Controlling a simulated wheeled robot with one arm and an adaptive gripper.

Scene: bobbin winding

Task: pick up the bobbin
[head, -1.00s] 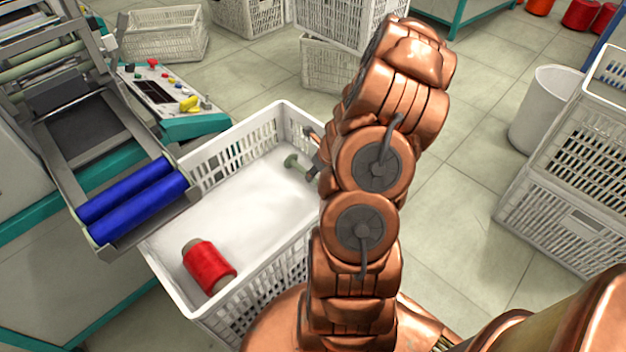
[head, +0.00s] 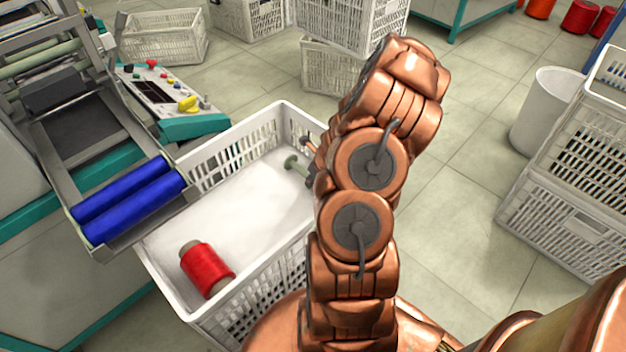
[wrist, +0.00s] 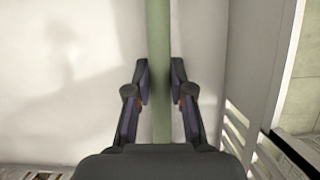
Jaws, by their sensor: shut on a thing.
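A thin green bobbin (head: 296,164) with a round flange shows at the far right inside of the white crate (head: 186,304), partly hidden by my arm. In the wrist view its green shaft (wrist: 160,30) runs between my fingers. My gripper (wrist: 161,82) is shut on this shaft, one dark finger on each side. In the head view the gripper is mostly hidden behind my copper arm. I cannot tell whether the bobbin touches the crate floor. A red wound bobbin (head: 207,270) lies near the front left of the crate.
The crate's perforated wall (wrist: 238,70) is close on the right in the wrist view. A machine with blue rollers (head: 130,198) and a control panel (head: 165,95) overhangs the crate's left side. More white crates (head: 165,37) and a bin (head: 548,108) stand on the tiled floor.

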